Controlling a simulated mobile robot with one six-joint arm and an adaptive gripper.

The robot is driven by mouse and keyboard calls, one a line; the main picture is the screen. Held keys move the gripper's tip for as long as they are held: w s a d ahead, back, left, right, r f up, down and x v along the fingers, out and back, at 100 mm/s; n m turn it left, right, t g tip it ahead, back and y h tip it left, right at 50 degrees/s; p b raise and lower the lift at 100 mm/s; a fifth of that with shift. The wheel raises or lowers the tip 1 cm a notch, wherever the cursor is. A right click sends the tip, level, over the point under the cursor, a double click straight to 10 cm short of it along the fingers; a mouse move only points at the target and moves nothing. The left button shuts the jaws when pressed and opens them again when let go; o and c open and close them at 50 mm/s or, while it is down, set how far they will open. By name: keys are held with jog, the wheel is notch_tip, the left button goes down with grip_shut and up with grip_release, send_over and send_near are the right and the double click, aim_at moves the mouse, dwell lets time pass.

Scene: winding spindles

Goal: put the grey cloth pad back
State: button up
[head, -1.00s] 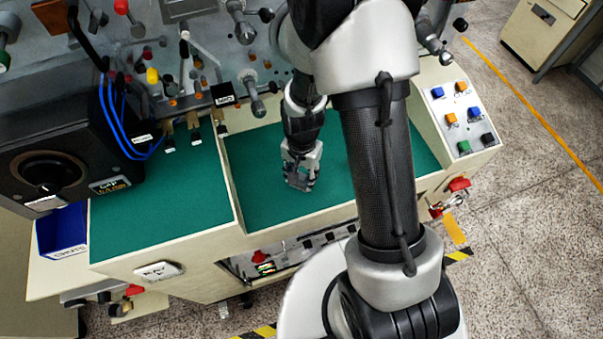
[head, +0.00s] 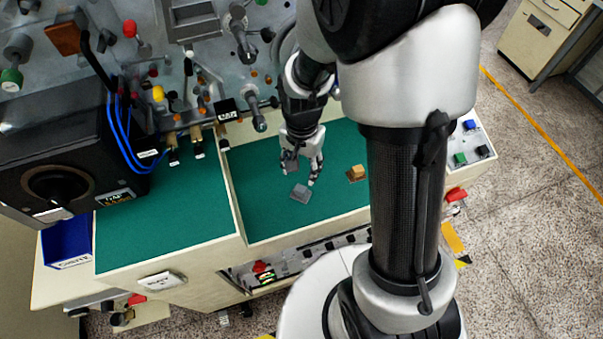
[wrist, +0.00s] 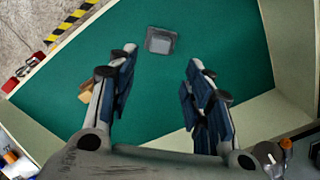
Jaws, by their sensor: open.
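The grey cloth pad (head: 301,193) lies on the green surface of the right-hand bay. It also shows in the wrist view (wrist: 160,41), beyond and between my fingertips. My gripper (head: 300,178) is open and empty, just behind the pad in the head view and apart from it. In the wrist view both fingers of my gripper (wrist: 162,55) are spread wide, with bare green surface between them.
A small tan-brown block (head: 356,173) lies to the right of the pad; in the wrist view it (wrist: 86,92) is beside the left finger. A cream divider (head: 233,190) bounds the bay on the left. A blue bin (head: 67,238) stands far left.

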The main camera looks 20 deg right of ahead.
jog(key=s+r+n+t, duration=0.2)
jog(key=s+r+n, duration=0.1)
jog(key=r, duration=1)
jog(key=s+r+n+t, duration=0.2)
jog(key=s+r+n, duration=0.4)
jog(key=s+r, duration=0.4)
jog(key=shift+s+t, duration=0.3)
jog(key=shift+s, duration=0.85)
notch_tip(320, 180, down, 8)
jog(key=b, duration=0.8)
